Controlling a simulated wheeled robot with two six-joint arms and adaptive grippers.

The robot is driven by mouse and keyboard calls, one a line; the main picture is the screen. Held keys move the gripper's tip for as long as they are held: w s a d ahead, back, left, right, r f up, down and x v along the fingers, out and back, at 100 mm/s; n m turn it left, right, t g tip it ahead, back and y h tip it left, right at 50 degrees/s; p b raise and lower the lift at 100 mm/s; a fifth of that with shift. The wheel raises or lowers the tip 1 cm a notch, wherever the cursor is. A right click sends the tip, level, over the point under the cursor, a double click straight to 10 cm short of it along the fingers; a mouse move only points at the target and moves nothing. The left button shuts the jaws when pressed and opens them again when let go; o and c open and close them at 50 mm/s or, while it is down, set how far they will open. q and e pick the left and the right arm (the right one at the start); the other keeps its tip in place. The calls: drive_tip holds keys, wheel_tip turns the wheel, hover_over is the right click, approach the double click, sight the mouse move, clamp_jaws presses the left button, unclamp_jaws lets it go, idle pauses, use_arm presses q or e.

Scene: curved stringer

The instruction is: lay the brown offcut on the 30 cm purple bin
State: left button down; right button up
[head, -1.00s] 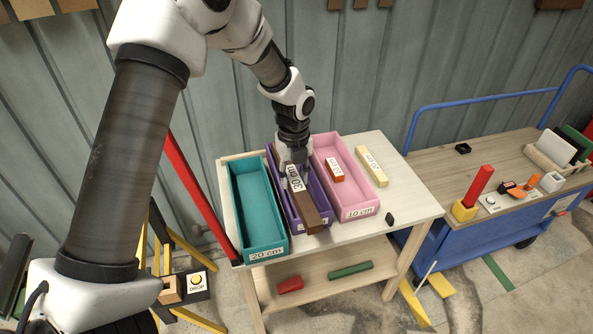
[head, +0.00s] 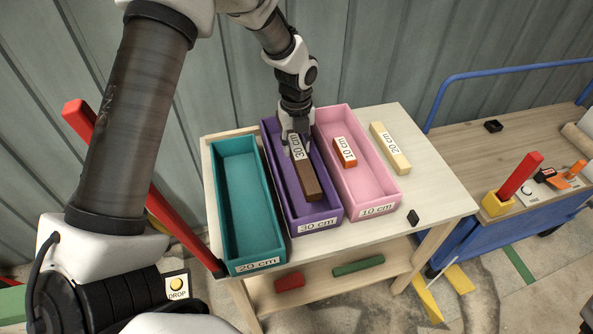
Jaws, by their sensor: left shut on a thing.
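The brown offcut (head: 309,182) carries a white 30 cm label and lies lengthwise within the outline of the purple bin (head: 319,224), which is marked 30 cm. My left gripper (head: 299,153) reaches down into the purple bin from above and is shut on the offcut near its labelled far end. Whether the offcut touches the bin floor I cannot tell. The gripper hides part of the far end of the offcut and of the bin. My right gripper is not in view.
The empty teal 20 cm bin (head: 254,257) stands left of the purple one. The pink 10 cm bin (head: 374,202) on the right holds a red-orange offcut (head: 344,152). A cream 20 cm piece (head: 389,148) and a small black block (head: 413,217) lie on the table (head: 435,190).

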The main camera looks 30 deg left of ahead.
sight(296, 146)
use_arm(q)
wheel_tip(296, 146, down, 7)
drive_tip(key=shift+s+f, duration=0.1)
drive_tip(key=shift+f, duration=0.25)
drive_tip(key=shift+f, duration=0.1)
drive_tip(key=c, duration=0.7)
unclamp_jaws()
wheel_tip(296, 146, up, 12)
drive_tip(key=shift+r, duration=0.2)
